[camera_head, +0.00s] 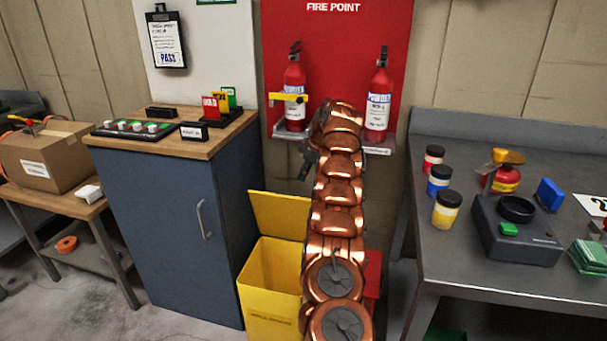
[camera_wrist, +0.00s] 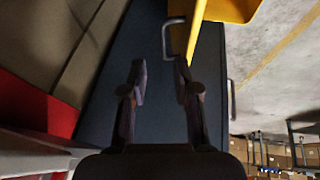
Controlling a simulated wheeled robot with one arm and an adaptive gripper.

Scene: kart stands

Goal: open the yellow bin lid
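The yellow bin (camera_head: 256,295) stands on the floor at the right of the blue cabinet, its right part hidden behind my arm. Its yellow lid (camera_head: 277,213) is raised and stands tilted up at the back edge, leaving the top open. My gripper (camera_head: 308,162) is above the lid, in front of the fire-point board, and mostly hidden by my arm. In the wrist view, my gripper (camera_wrist: 161,78) has its two fingers apart with nothing between them. A yellow part of the bin (camera_wrist: 232,9) shows at the top right there, apart from the fingers.
The blue cabinet (camera_head: 165,230) with a metal handle (camera_head: 203,220) is close on the left. Two fire extinguishers (camera_head: 294,85) stand on a shelf behind my gripper. A red bin (camera_head: 373,274) is partly hidden by my arm. A grey metal table (camera_head: 455,268) is on the right.

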